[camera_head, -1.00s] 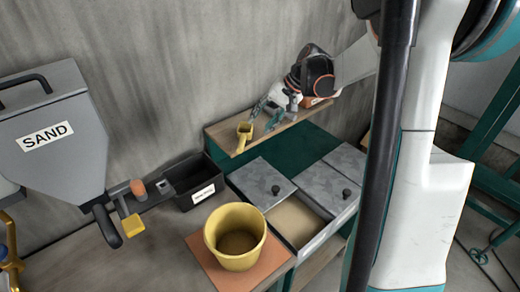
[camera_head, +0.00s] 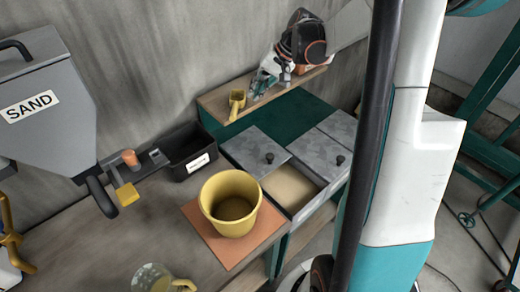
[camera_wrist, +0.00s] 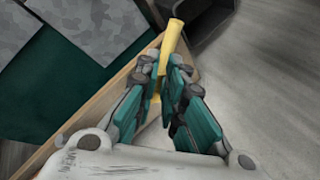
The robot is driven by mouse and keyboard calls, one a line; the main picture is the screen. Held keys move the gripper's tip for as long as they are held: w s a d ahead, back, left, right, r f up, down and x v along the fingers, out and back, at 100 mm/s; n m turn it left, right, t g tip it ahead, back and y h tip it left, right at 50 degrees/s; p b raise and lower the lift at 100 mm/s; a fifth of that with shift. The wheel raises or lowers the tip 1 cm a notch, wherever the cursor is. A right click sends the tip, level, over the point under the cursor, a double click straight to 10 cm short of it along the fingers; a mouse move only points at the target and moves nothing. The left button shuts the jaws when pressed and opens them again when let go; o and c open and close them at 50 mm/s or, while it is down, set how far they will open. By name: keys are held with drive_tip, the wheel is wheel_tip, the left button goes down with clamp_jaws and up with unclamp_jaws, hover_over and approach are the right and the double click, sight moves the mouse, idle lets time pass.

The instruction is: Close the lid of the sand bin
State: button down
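A grey bin (camera_head: 307,212) with beige, sand-like contents (camera_head: 289,187) stands partly uncovered on the right of the bench. A grey lid with a black knob (camera_head: 255,150) lies behind the opening; a second knobbed lid (camera_head: 328,152) lies to its right. A grey hopper labelled SAND (camera_head: 45,105) is at far left, its handled top down. My gripper (camera_head: 262,86) is above the wooden shelf behind the lids, apart from them. Its fingers (camera_wrist: 165,64) are partly open with a narrow gap. A yellow scoop (camera_wrist: 171,40) shows between and beyond them; I see no grip on it.
The yellow scoop also shows at the wooden shelf's (camera_head: 212,103) left end. A yellow bucket (camera_head: 230,203) stands on an orange mat (camera_head: 197,215) before the open bin. A black labelled box (camera_head: 190,150) is left of the lids. A clear jug (camera_head: 155,279) is at the front.

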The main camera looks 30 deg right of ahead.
wheel_tip(320, 180, down, 15)
drive_tip(key=s+d+n+h+b, duration=0.2)
drive_tip(key=n+h+b, duration=0.35)
drive_tip(key=b, duration=0.75)
hover_over(261, 150)
drive_tip(key=shift+n, duration=0.45)
wheel_tip(261, 150, down, 10)
drive_tip(key=shift+w+r, duration=0.1)
drive_tip(key=shift+r, duration=0.1)
drive_tip(key=shift+f, duration=0.25)
drive_tip(key=shift+s+a+r+b, duration=0.15)
drive_tip(key=shift+s+b, duration=0.4)
drive_tip(key=shift+s, duration=1.45)
drive_tip(key=s+d, duration=0.2)
drive_tip(key=s, duration=0.7)
drive_tip(key=s+d, duration=0.1)
drive_tip(key=s, duration=0.9)
drive_tip(key=shift+s+d, duration=0.15)
drive_tip(key=shift+d, duration=0.2)
